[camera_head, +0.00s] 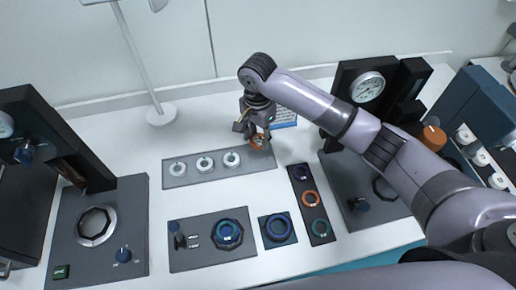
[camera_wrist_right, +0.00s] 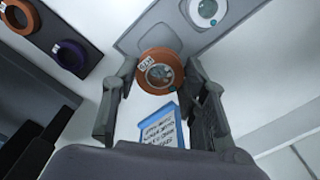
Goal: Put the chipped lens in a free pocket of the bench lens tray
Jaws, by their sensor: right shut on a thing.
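My right gripper (camera_head: 256,138) is shut on an orange-ringed lens (camera_head: 257,141) at the right end of the grey bench lens tray (camera_head: 218,173). The same lens (camera_wrist_right: 160,70) sits between both fingertips (camera_wrist_right: 163,80) in the right wrist view, with a small white label on its rim and its glass facing the camera. A chip in it is too small to make out. The tray (camera_wrist_right: 130,43) shows behind it. Several pockets run along the tray, and three hold white-ringed lenses (camera_head: 204,163). The lens hides the right-end pocket; I cannot tell whether it touches the tray. My left gripper is out of view.
A dark rack (camera_head: 304,185) with purple, orange and teal rings stands right of the tray. A blue-edged card (camera_head: 284,116) lies behind the gripper. A lamp base (camera_head: 161,115) stands behind the tray. Instrument panels (camera_head: 190,255) sit in front. Bare white tabletop surrounds the tray.

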